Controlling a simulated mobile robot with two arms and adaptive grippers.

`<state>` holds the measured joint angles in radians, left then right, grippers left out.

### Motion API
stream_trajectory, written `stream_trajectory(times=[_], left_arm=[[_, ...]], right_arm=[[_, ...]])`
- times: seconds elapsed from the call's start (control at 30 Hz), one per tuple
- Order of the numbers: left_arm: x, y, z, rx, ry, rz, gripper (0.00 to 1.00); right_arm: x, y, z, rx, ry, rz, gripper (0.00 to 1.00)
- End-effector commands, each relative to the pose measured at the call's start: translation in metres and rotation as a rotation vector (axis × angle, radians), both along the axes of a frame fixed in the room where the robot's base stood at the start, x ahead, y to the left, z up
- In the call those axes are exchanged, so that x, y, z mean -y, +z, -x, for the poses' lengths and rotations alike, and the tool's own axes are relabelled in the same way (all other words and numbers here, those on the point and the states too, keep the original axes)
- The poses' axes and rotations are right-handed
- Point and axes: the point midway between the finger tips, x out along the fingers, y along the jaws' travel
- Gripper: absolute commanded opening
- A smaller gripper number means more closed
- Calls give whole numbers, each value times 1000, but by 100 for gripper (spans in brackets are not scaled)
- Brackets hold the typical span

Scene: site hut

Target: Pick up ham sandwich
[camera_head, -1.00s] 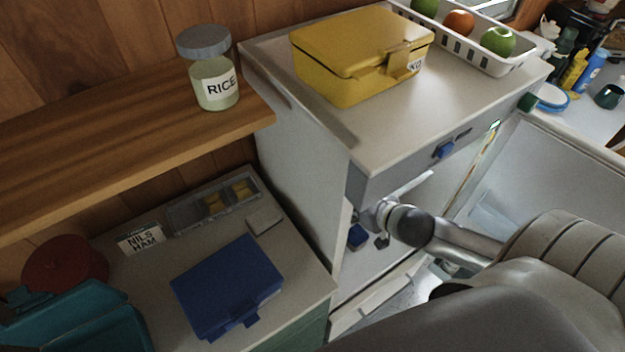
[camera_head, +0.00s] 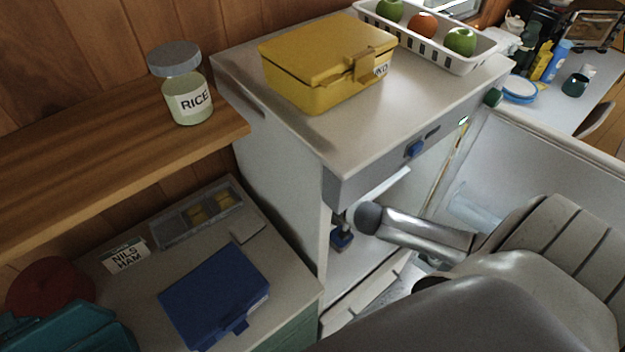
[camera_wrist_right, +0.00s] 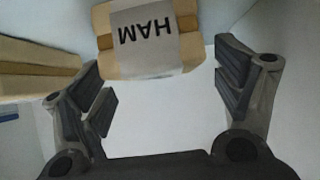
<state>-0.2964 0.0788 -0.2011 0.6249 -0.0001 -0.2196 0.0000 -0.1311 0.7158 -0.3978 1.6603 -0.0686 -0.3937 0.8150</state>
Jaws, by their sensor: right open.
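The ham sandwich (camera_wrist_right: 146,50) shows in the right wrist view, pale brown with a grey band reading HAM upside down. It lies at the top middle, ahead of my right gripper (camera_wrist_right: 170,92). The right gripper's two dark fingers are spread wide apart with nothing between them; the sandwich is beyond the fingertips. In the head view my right arm reaches into the open fridge (camera_head: 335,165), so the gripper itself and the sandwich are hidden there. My left gripper is not seen.
A pale brown stacked item (camera_wrist_right: 40,68) lies left of the gripper in the wrist view. A yellow lunchbox (camera_head: 325,62) and a white fruit basket (camera_head: 462,62) stand on the fridge. The open door (camera_head: 530,165) is at right. A blue box (camera_head: 215,295) and rice jar (camera_head: 188,95) are left.

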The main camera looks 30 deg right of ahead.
Motion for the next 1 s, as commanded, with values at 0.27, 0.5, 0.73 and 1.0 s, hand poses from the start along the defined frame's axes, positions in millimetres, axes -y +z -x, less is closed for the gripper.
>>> stream_trajectory(times=[0.27, 0.5, 0.73, 1.0], left_arm=[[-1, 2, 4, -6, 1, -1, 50], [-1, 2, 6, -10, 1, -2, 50], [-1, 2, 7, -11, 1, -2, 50], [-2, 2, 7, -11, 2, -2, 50]], right_arm=[[-2, -11, -17, 0, -1, -2, 86], [-2, -12, -17, 0, 0, -1, 86], [-2, -12, -17, 0, -1, -1, 59], [-2, -11, -17, 1, 0, -1, 35]])
